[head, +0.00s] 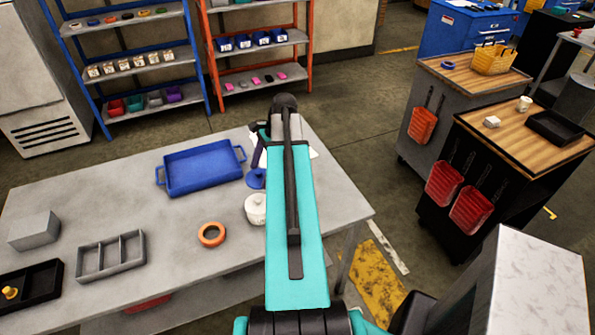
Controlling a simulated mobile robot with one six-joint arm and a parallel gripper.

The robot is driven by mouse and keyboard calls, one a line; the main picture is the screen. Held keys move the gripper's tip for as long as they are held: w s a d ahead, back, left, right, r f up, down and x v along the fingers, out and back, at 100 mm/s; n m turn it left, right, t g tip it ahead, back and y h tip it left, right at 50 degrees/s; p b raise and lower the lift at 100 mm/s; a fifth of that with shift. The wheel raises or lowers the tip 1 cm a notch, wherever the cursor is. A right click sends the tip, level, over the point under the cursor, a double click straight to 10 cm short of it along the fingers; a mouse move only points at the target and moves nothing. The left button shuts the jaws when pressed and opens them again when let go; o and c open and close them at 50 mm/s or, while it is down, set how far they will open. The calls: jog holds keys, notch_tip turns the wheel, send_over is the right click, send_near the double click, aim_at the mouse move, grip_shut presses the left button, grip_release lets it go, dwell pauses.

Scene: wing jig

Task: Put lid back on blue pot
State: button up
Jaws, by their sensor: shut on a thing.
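A round blue piece, the blue pot or its lid (255,179), shows at the left edge of my teal arm on the grey table. My arm covers its right part, so I cannot tell whether pot and lid are together or apart. A white lidded pot (255,210) stands just in front of it, also partly covered by my arm. My gripper is hidden behind my raised arm, and what it holds cannot be seen.
Carts (520,135) stand at the right.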

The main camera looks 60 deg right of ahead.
jog(key=s+d+f+m+t+p, duration=0.1)
jog(key=s+d+m, duration=0.2)
jog(key=s+d, duration=0.3)
jog(key=s, duration=0.4)
jog(key=shift+s+d+m+h, duration=0.3)
jog(key=shift+m+h, duration=0.1)
jog(key=shift+f, duration=0.25)
notch_tip(320, 180, down, 6)
jog(key=b, duration=0.4)
jog(key=shift+p, duration=0.35)
dwell(1.6)
jog(key=shift+f+p, duration=0.2)
jog(key=shift+p, duration=0.15)
dwell(1.9)
